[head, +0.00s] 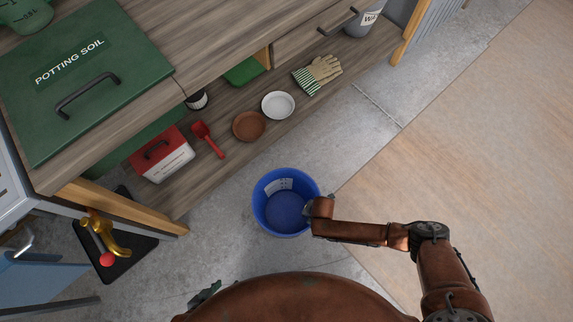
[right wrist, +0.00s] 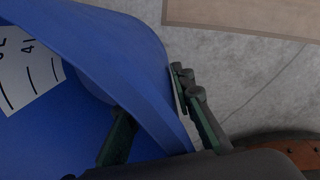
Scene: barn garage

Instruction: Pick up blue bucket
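The blue bucket (head: 286,215) stands upright on the concrete floor, with a white marked label (head: 278,186) on its inner wall. My right gripper (head: 311,208) is at the bucket's right rim. In the right wrist view the bucket (right wrist: 130,60) fills the left side, and my right gripper's (right wrist: 158,112) fingers straddle its wall, one inside and one outside. The fingers stand apart, and a firm hold on the wall does not show. My left gripper (head: 205,294) shows as a small dark part at the lower left, away from the bucket; its fingers are unclear.
A wooden bench shelf behind the bucket holds a red-and-white box (head: 162,157), red scoop (head: 207,138), brown saucer (head: 249,126), white bowl (head: 278,105) and gloves (head: 318,76). A brass faucet (head: 105,237) lies on a black mat at left. The floor at right is clear.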

